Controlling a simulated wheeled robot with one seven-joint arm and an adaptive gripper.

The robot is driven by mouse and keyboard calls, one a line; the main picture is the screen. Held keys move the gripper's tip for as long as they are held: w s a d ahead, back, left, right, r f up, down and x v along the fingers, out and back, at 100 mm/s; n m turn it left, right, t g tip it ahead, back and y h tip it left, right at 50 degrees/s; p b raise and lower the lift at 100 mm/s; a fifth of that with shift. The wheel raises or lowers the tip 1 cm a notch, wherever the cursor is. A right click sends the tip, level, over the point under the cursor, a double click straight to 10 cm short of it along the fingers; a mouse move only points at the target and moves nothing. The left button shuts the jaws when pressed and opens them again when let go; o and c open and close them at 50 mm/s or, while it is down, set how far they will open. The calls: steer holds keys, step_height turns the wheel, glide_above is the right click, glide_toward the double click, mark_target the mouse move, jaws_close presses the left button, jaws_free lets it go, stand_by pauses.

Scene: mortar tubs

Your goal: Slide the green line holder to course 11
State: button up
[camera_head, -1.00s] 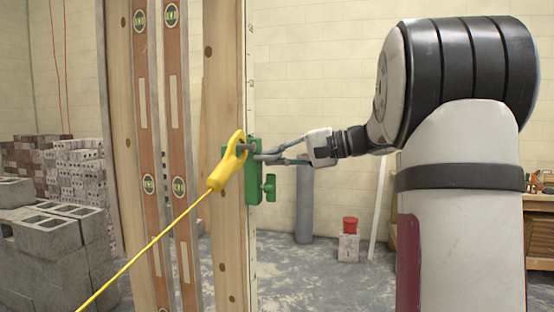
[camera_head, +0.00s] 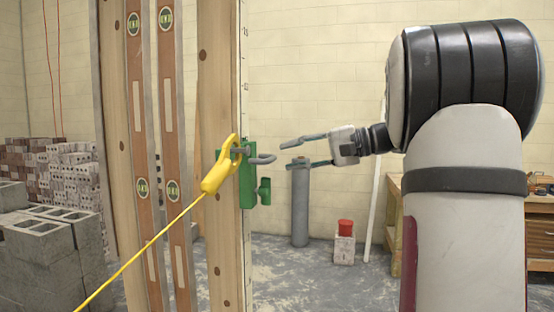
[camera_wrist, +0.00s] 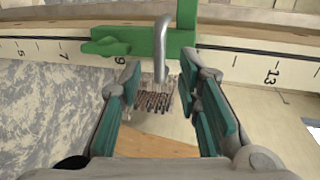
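The green line holder (camera_head: 246,178) is on the upright wooden post (camera_head: 221,180), with a knob at its lower right and a grey metal hook (camera_head: 262,159) sticking out toward my gripper. A yellow line clip (camera_head: 219,172) hangs at its left side. My gripper (camera_head: 289,154) is open and empty, to the right of the hook with a gap between. In the wrist view the green holder (camera_wrist: 175,42) and its hook (camera_wrist: 162,48) lie ahead of my open fingers (camera_wrist: 160,80). The scale strip (camera_wrist: 225,55) shows 5, 7, 9 and 13; the part between 9 and 13 is partly covered by the holder.
A yellow line (camera_head: 145,248) runs from the clip down to the lower left. Two spirit levels (camera_head: 168,110) stand left of the post. Grey blocks (camera_head: 45,240) are stacked at left. A grey cylinder (camera_head: 300,205) and a red-topped block (camera_head: 344,240) stand behind my gripper.

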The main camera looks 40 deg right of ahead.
steer(key=v, duration=0.6)
stand_by(0.4)
